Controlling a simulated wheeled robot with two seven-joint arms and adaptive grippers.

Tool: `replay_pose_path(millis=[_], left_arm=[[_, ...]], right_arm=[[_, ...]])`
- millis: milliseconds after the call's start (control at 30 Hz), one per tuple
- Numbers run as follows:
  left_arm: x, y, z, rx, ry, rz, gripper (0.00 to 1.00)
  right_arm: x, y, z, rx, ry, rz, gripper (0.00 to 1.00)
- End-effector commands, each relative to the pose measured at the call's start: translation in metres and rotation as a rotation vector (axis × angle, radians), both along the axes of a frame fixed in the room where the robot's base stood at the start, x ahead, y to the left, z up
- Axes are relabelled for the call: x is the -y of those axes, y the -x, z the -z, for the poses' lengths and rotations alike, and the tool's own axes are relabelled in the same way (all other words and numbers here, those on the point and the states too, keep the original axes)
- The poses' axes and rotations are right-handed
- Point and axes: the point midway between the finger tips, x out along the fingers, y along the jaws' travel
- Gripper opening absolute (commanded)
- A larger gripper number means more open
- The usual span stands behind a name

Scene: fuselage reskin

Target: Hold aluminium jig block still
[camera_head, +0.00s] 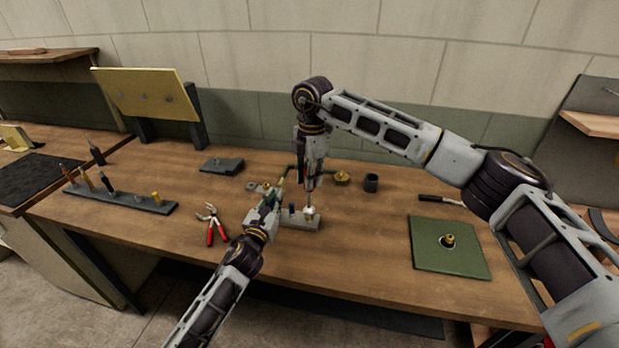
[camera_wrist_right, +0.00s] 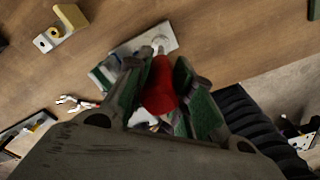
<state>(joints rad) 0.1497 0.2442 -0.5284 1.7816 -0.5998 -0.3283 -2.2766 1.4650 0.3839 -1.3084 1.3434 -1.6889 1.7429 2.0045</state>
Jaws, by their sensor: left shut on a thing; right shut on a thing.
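The aluminium jig block (camera_head: 302,224) is a pale grey bar lying on the wooden table near the middle of the head view. It also shows in the right wrist view (camera_wrist_right: 134,46), partly hidden by the fingers. My left gripper (camera_head: 277,203) is shut at the block's left end; the exact contact is hidden. My right gripper (camera_head: 311,176) points down above the block, shut on a red-handled tool (camera_wrist_right: 160,88). The tool's thin shaft reaches down to a small whitish piece (camera_head: 309,211) on the block's right part.
Red-handled pliers (camera_head: 211,224) lie left of the block, with a tool rack (camera_head: 122,200) further left. A dark cup (camera_head: 371,183) and small brass dish (camera_head: 342,177) stand behind right. A green mat (camera_head: 463,261) bears a brass piece. Table between block and mat is clear.

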Motion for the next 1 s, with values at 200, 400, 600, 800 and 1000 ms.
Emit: replay_pose_path(millis=[200,400,600,800,1000], left_arm=[[0.0,0.0,0.0,0.0,0.0,0.001,0.0],[0.0,0.0,0.0,0.0,0.0,0.001,0.0],[0.0,0.0,0.0,0.0,0.0,0.001,0.0],[0.0,0.0,0.0,0.0,0.0,0.001,0.0],[0.0,0.0,0.0,0.0,0.0,0.001,0.0]], right_arm=[[0.0,0.0,-0.003,0.002,-0.001,0.0,0.0],[0.0,-0.001,-0.014,0.003,-0.001,0.0,0.0],[0.0,0.0,-0.025,0.002,-0.001,0.0,0.0],[0.0,-0.001,-0.038,0.003,-0.001,0.0,0.0],[0.0,0.0,-0.048,0.001,0.0,-0.001,0.0]])
